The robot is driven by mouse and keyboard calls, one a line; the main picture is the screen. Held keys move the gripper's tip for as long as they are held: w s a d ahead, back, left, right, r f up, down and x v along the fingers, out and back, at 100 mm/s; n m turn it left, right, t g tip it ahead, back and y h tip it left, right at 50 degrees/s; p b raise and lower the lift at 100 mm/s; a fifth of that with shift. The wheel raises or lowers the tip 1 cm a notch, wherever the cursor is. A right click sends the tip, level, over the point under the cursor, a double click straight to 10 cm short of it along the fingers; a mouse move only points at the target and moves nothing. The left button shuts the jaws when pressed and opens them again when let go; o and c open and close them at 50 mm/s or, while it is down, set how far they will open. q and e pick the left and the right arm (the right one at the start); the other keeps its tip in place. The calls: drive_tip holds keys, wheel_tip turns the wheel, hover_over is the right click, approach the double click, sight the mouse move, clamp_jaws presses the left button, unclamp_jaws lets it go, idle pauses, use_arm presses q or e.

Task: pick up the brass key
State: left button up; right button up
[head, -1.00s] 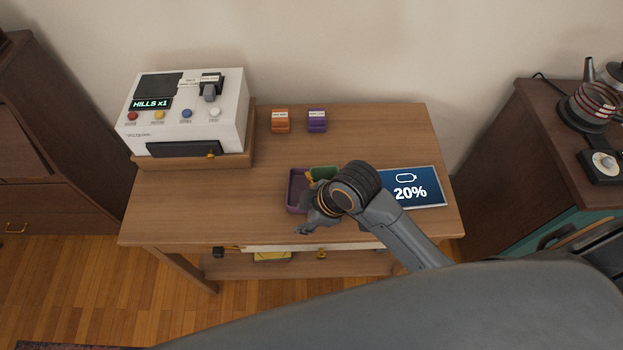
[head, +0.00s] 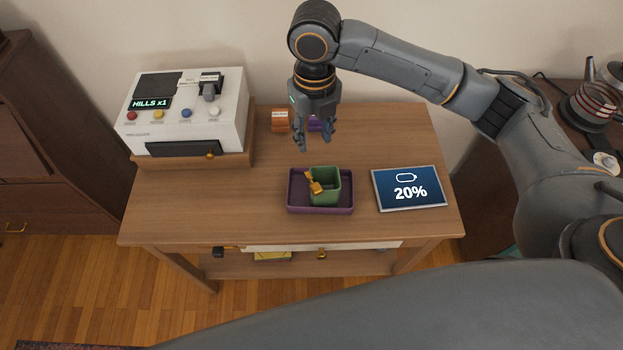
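The brass key (head: 314,185) leans in the green box (head: 328,192), with its golden head showing at the box's left side. The green box stands in a purple tray (head: 346,209) on the wooden table. My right gripper (head: 315,142) hangs above the table, fingers down, behind and above the tray. Its fingers are spread with nothing visible between them. It is apart from the key. My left gripper does not show in the head view.
A white machine (head: 190,112) with coloured buttons stands at the table's back left. An orange block (head: 280,122) and a purple block, partly hidden by my gripper, are at the back. A tablet (head: 409,189) reading 20% lies right of the tray. The table's left front is clear.

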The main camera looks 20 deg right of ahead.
hover_over(311, 178)
wheel_tip(311, 178, down, 8)
drive_tip(key=shift+d+f+p, duration=0.15)
drive_tip(key=shift+f+p, duration=0.45)
drive_tip(key=shift+p, duration=0.2)
drive_tip(key=f+p, duration=0.1)
drive_tip(key=f, duration=0.3)
drive_tip(key=shift+a+f, duration=0.15)
drive_tip(key=shift+a, duration=0.05)
clamp_jaws()
